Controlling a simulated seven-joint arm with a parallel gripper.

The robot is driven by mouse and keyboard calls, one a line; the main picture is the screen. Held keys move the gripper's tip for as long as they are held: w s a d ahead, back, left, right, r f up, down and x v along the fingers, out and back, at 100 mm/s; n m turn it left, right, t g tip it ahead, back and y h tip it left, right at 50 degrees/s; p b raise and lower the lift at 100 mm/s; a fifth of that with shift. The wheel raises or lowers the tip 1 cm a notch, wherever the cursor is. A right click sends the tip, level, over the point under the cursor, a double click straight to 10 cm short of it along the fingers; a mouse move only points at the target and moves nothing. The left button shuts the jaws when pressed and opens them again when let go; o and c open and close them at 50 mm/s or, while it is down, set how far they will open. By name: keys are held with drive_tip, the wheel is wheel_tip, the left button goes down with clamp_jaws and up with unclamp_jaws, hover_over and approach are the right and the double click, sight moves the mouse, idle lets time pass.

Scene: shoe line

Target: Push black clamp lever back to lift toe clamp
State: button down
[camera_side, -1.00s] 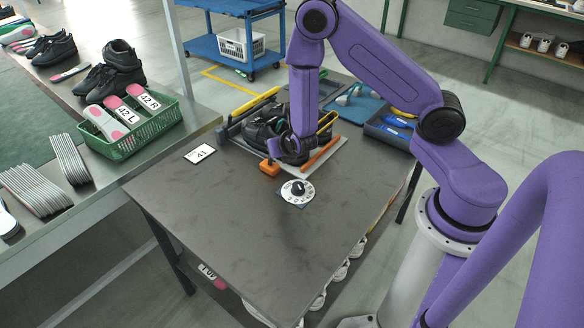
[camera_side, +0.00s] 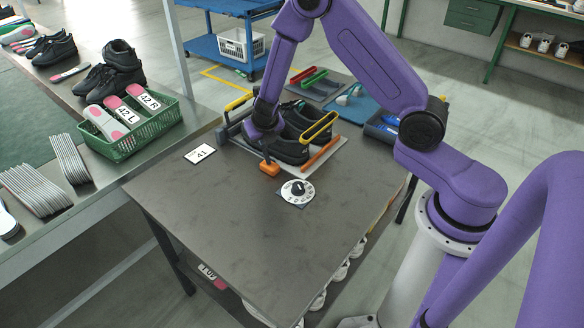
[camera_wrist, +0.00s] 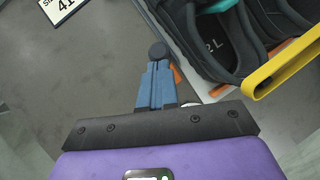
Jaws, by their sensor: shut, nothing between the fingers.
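My gripper (camera_side: 264,151) is low over the near left end of the shoe fixture, beside the black shoes (camera_side: 289,150). Its blue fingers (camera_wrist: 157,85) are shut with nothing between them. The round black knob of the clamp lever (camera_wrist: 158,50) shows just past the fingertips; I cannot tell whether they touch. In the side view the lever rises from an orange block (camera_side: 269,169), and its top is partly hidden by my gripper. The shoes also show in the wrist view (camera_wrist: 205,58), right of the knob. I cannot make out the toe clamp.
A yellow handle (camera_side: 320,127) stands over the shoes, close to my wrist at the right (camera_wrist: 285,65). An orange bar (camera_side: 322,153) lies along the fixture's right edge. A numbered dial (camera_side: 297,192) and a "41" card (camera_side: 199,153) lie nearby. The front tabletop is clear.

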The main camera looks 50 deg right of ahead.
drive_tip(key=shift+w+f, duration=0.2)
drive_tip(key=shift+w, duration=0.85)
drive_tip(key=shift+w+f, duration=0.15)
drive_tip(key=shift+w, duration=0.85)
drive_tip(key=shift+a, duration=0.1)
drive_tip(key=w+v, duration=0.1)
drive_tip(key=v, duration=1.2)
drive_tip(key=shift+w+a+r, duration=0.25)
drive_tip(key=shift+w+a, duration=0.05)
